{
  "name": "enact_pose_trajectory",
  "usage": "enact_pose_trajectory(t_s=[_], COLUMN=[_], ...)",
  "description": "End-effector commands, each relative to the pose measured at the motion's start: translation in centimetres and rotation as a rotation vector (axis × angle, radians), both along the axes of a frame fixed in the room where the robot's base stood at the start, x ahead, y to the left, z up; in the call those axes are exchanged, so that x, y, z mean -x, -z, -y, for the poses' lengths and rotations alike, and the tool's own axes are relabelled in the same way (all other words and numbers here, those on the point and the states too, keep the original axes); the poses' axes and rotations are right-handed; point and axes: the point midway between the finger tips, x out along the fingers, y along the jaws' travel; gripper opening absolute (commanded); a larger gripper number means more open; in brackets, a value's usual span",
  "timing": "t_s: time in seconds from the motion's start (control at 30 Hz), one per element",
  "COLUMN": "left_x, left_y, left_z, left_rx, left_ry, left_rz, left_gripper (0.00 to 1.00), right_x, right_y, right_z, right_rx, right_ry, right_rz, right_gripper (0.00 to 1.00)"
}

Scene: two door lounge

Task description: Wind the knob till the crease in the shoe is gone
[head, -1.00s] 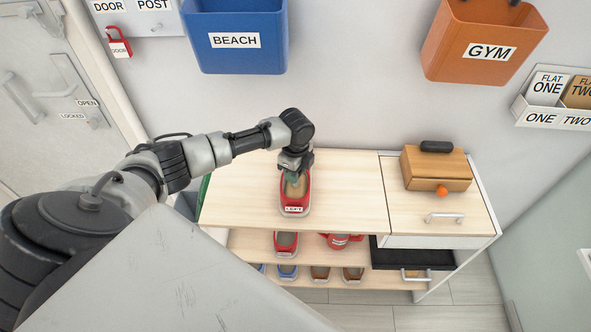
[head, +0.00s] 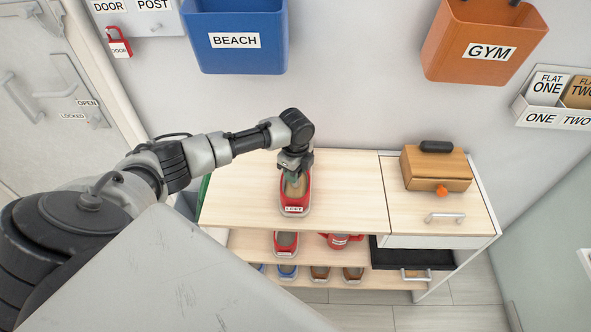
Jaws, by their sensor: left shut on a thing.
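A red shoe (head: 295,206) with a white label reading LEFT stands on the light wooden top of the shoe bench (head: 235,215). My left gripper (head: 293,178) comes down from above into the shoe's opening. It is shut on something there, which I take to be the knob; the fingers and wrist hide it. A tan shape shows inside the shoe below the fingers. I cannot make out a crease at this size. My right gripper is not in view.
Several shoes stand on lower shelves, including a red one (head: 286,242). A blue BEACH bin (head: 235,55) and orange GYM bin (head: 470,62) hang behind.

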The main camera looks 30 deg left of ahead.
Motion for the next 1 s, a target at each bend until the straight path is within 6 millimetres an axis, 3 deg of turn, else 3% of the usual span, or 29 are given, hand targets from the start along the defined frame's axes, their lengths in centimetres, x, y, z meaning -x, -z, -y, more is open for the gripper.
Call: enact_pose_trajectory(t_s=[0.7,0.73,0.9,1.0], left_x=[-0.01,-0.01,0.0,0.0], left_y=[-0.01,-0.01,-0.01,-0.01], left_z=[0.02,0.03,0.02,0.02], left_rx=[0.0,0.0,0.0,0.0], left_ry=[0.023,0.024,0.023,0.023], left_rz=[0.0,0.0,0.0,0.0], left_gripper=[0.13,0.39,0.63,0.63], right_x=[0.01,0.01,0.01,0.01], right_y=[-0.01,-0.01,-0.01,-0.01], right_z=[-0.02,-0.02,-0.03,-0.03], right_rx=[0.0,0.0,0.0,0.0], right_ry=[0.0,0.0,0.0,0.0], right_rz=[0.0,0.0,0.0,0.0], right_gripper=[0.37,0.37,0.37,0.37])
